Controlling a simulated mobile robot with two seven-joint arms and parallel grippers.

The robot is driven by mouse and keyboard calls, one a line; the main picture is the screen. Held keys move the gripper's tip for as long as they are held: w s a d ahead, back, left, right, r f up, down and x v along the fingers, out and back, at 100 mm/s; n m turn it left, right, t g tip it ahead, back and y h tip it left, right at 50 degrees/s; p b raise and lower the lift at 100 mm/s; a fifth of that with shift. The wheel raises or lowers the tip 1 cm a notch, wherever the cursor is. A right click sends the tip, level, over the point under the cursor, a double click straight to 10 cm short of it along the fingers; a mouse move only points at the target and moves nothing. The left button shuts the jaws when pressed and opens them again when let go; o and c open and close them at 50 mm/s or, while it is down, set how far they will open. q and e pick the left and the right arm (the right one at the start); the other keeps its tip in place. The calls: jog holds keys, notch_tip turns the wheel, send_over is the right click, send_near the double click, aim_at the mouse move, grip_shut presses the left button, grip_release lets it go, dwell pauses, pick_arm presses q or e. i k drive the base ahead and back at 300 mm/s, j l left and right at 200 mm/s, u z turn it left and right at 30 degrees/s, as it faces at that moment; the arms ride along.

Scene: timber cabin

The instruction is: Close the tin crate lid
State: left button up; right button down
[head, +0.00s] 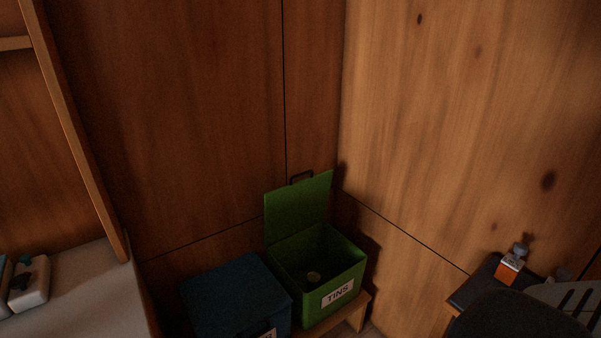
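The green tin crate (338,304) has a white label reading TINS on its front and stands in the room's corner. Neither of my grippers shows in the head view.
A closed dark blue crate (235,296) with a partly cut-off label stands just left of the green one. Both are on a low wooden bench (354,313). A pale counter (92,292) is at left. At right, an orange-and-white carton (509,268) stands on a dark surface beside a dark rounded shape (520,318).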

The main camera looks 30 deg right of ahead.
aim_at(290, 208)
jog(key=z, duration=1.05)
